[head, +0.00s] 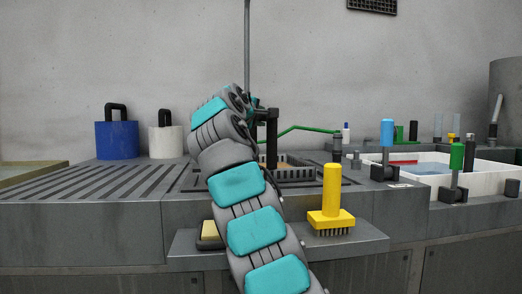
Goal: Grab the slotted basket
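A low grey slotted basket (296,174) with something tan inside sits in the counter top, just right of my arm. Its left part is hidden behind my arm. A dark upright post (272,140) rises at its left side; I cannot tell whether it is the basket's handle or part of my gripper. My gripper (262,116) is small, dark and partly hidden by my own grey and teal arm links. It is above the basket's left side. I cannot see its fingertips clearly, nor whether it touches anything.
A yellow brush (331,212) and a sponge (211,232) lie on the front ledge. A blue weight-like pot (117,140) and a white one (166,141) stand at the back left. A white tray (403,196) of liquid is at right. The ribbed drainboard (90,184) is clear.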

